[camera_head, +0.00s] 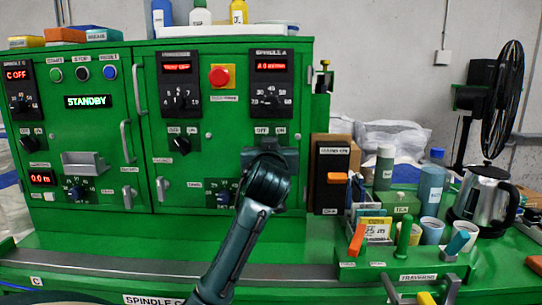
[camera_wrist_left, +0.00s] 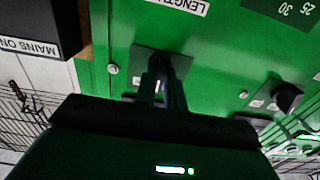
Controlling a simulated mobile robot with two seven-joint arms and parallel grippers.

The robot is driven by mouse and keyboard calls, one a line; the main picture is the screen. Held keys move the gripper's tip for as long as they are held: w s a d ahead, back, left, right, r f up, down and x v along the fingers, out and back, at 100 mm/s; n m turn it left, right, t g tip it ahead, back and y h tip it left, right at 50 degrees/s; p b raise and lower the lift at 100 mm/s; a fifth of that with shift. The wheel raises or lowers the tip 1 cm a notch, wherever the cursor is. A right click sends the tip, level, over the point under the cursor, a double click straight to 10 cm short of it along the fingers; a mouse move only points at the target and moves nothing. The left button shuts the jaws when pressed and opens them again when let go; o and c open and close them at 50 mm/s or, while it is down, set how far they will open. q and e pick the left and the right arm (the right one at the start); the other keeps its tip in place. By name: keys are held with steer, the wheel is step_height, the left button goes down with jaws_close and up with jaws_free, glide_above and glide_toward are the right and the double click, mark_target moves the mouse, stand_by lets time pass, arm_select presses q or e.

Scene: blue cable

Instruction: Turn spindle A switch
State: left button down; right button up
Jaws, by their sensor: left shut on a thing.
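The spindle A panel, with a red-lit display (camera_head: 271,66) and a round knob (camera_head: 270,100), is at the upper right of the green machine. Below it are OFF and ON labels (camera_head: 270,130). My left gripper (camera_head: 268,150) is right under these labels and hides the spindle A switch in the head view. In the left wrist view, which is turned upside down, the gripper (camera_wrist_left: 161,80) has its fingers close together, shut on the switch at its dark square plate (camera_wrist_left: 143,62). The handle is mostly hidden between the fingers, so its angle is unclear. My right gripper is not in view.
A similar switch (camera_head: 178,143) is to the left on the same machine. A red emergency button (camera_head: 219,76) is above. The black mains box (camera_head: 331,172) stands close on the right. Bottles, cups and a kettle (camera_head: 483,194) crowd the right bench.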

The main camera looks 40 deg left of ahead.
arm_select(q)
steer(key=shift+n+b, duration=0.35)
steer(key=shift+n, duration=2.55)
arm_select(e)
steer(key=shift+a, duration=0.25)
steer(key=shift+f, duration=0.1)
arm_select(q)
steer(key=c, duration=1.5)
jaws_free()
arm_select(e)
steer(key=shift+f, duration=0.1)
arm_select(q)
steer(key=b+v, duration=0.1)
steer(key=v, duration=1.2)
steer(key=shift+b, duration=0.3)
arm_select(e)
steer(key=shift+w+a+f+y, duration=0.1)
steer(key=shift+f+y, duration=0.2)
